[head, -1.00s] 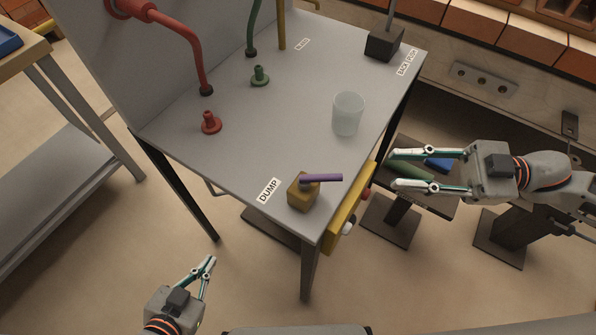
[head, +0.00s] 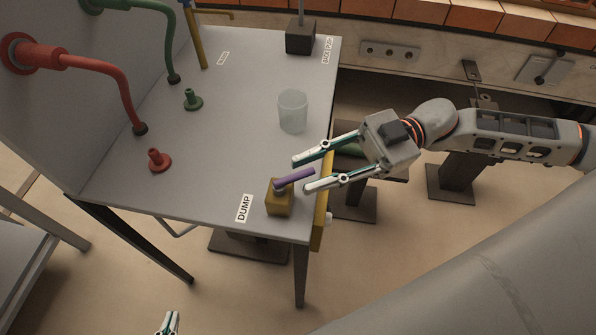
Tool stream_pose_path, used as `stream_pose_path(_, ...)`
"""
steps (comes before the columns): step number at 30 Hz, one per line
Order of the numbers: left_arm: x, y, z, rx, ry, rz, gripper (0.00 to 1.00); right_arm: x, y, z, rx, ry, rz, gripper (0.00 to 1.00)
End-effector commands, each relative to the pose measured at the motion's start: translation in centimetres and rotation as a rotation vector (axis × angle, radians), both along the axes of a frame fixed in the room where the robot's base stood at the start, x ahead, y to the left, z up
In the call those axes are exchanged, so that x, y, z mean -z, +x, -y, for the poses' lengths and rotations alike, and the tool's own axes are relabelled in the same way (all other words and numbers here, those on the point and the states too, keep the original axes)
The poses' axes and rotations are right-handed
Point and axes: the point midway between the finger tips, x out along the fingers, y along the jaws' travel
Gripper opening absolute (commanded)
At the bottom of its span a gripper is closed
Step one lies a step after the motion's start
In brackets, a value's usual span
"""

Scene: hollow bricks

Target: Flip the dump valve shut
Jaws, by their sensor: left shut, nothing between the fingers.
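The dump valve (head: 279,203) is a yellow-brown block at the front right corner of the grey table, beside the DUMP label (head: 244,208). Its purple lever (head: 294,179) lies across the top and points to the right and slightly back. My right gripper (head: 301,175) is open, with its fingers pointing left. One finger is behind the lever's end and the other in front of it; I cannot tell whether either touches it. My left gripper (head: 170,322) shows only its fingertips at the bottom edge, shut and empty, away from the table.
A clear cup (head: 292,111) stands behind the valve. A red fitting (head: 159,160) and a green fitting (head: 193,99) stand further left, under the red pipe (head: 92,65) and the green pipe (head: 150,30). A dark block (head: 300,37) stands at the back.

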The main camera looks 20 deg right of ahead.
Motion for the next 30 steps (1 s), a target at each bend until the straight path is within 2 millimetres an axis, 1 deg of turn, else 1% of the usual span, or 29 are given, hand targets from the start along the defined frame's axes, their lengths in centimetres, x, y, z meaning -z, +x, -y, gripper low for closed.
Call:
stream_pose_path(1,0.0,0.0,0.0,0.0,0.0,0.0,0.0,-0.1,0.0,-0.7,-0.002,0.003,0.002,0.26)
stream_pose_path(3,0.0,0.0,0.0,0.0,0.0,0.0,0.0,-0.1,0.0,-1.6,-0.002,0.003,0.002,0.26)
stream_pose_path(6,0.0,0.0,0.0,0.0,0.0,0.001,0.0,0.0,0.0,-2.3,0.0,0.001,0.001,0.26)
stream_pose_path(9,0.0,0.0,0.0,0.0,0.0,0.001,0.0,-0.1,0.0,-2.6,0.0,0.001,0.001,0.26)
stream_pose_path(16,0.0,0.0,0.0,0.001,0.001,0.001,0.0,0.0,0.0,-2.7,0.001,0.0,0.0,0.26)
stream_pose_path(17,0.0,0.0,0.0,0.001,0.001,0.001,0.0,0.0,0.0,-2.7,0.001,0.0,0.0,0.2)
stream_pose_path(18,0.0,0.0,-0.1,0.001,0.001,0.001,0.0,0.0,0.0,-2.7,0.001,0.0,0.0,0.1)
stream_pose_path(19,0.0,0.0,-0.1,0.001,0.001,0.001,0.0,0.0,0.0,-2.7,0.001,0.0,0.0,0.02)
stream_pose_path(20,0.0,0.0,-0.1,0.001,0.001,0.001,0.0,0.0,0.0,-2.7,0.001,0.0,0.0,0.0)
stream_pose_path(26,-0.2,0.1,-0.1,0.001,0.002,0.004,0.0,-0.1,0.1,-2.6,0.004,0.0,0.003,0.0)
stream_pose_path(30,-0.8,0.5,-0.1,0.001,0.002,0.016,0.0,-0.2,0.1,-2.6,0.021,-0.002,0.006,0.0)
